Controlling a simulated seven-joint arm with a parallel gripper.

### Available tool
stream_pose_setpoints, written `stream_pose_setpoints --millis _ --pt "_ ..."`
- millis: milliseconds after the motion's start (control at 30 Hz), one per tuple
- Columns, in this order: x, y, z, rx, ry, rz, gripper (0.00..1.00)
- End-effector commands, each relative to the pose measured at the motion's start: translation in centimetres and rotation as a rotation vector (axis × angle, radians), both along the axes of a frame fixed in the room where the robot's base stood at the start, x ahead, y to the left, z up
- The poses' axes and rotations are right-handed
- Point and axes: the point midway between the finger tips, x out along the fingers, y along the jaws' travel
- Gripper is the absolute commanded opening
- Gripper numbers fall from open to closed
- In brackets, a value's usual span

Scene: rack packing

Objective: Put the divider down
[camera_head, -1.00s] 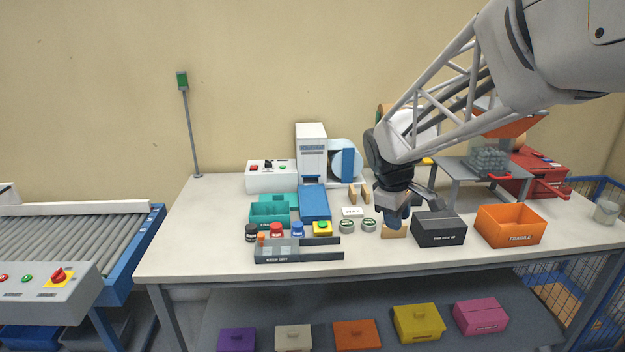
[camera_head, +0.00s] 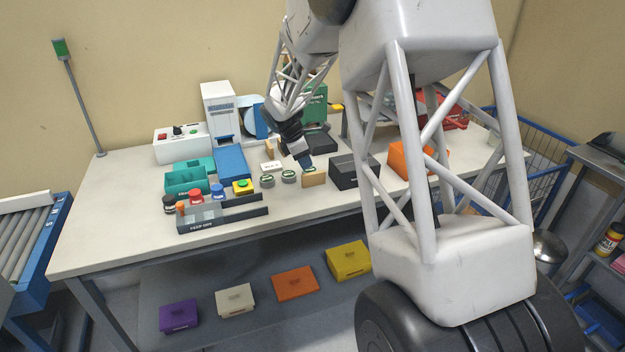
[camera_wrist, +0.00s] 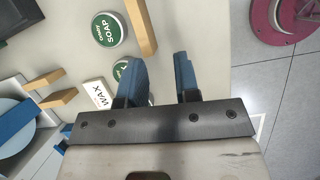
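A wooden divider (camera_head: 314,179) stands on the table, right of two green-lidded tins and left of the black box. In the wrist view the divider (camera_wrist: 143,28) lies beyond the left fingertip, not between the fingers. My gripper (camera_head: 308,166) is just above and behind it in the head view. The wrist view shows its two blue fingers (camera_wrist: 158,62) apart with nothing between them. Whether a finger touches the divider I cannot tell. Two more wooden dividers (camera_wrist: 48,89) stand farther back on the table, beside the white WAX label (camera_wrist: 104,93).
The tins (camera_head: 289,177) sit close left of the divider; one is marked SOAP (camera_wrist: 108,30). A black box (camera_head: 345,178) is close right. The grey KEEP DRY rack (camera_head: 200,224), several bottles and a teal bin (camera_head: 172,184) stand left. Bare tabletop lies in front.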

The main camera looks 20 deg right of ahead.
Motion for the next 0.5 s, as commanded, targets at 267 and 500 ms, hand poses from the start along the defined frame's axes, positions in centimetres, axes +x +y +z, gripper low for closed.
stream_pose_setpoints --millis 267,500 --pt "2.8 -0.9 -2.7 -0.022 0.049 0.092 0.30" --pt "3.0 -0.9 -2.9 -0.024 0.054 0.102 0.30"
